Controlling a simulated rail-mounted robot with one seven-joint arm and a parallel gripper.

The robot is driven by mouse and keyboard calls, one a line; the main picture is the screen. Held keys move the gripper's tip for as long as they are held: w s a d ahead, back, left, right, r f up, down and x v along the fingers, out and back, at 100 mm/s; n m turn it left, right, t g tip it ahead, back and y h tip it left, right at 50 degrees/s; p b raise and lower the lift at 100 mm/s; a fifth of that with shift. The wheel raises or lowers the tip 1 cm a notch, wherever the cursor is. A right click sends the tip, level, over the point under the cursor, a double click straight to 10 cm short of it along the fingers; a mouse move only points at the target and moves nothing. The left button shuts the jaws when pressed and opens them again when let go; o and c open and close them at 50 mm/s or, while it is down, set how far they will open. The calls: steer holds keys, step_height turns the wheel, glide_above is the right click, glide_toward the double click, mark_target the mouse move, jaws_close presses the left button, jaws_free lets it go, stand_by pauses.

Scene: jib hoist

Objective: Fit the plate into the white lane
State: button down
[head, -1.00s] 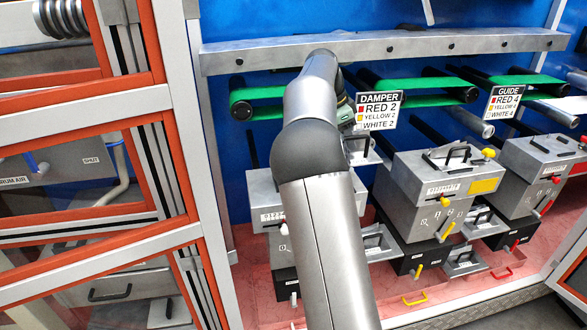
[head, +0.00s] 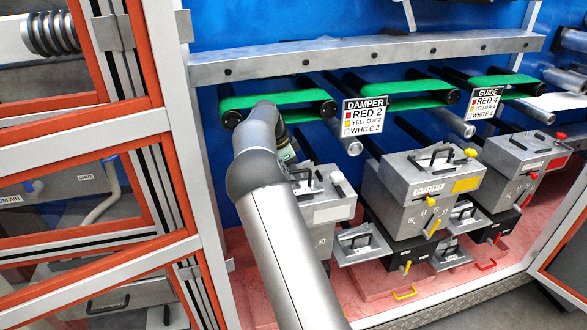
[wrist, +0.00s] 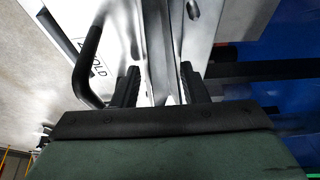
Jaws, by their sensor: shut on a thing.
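In the wrist view my gripper (wrist: 160,88) has its two black fingers close around a thin, bright silver metal piece (wrist: 166,45). It looks like the plate, but most of its outline is hidden. In the head view my gripper is largely hidden behind my arm, beside the top of the leftmost grey box. This box, the white lane (head: 327,213), has a white knob and a white label panel. A black handle (wrist: 88,62) and a partly readable label stand just left of the fingers in the wrist view.
The yellow-marked box (head: 405,200) and the red-marked box (head: 520,165) stand to the right. Green belts (head: 275,98) and a DAMPER sign (head: 365,115) are above, under a grey beam (head: 370,55). An orange-framed cabinet (head: 80,135) is close on the left.

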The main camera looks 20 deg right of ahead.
steer(key=shift+f, duration=0.25)
steer(key=shift+f, duration=0.2)
steer(key=c, duration=0.8)
jaws_free()
steer(key=shift+c, duration=0.2)
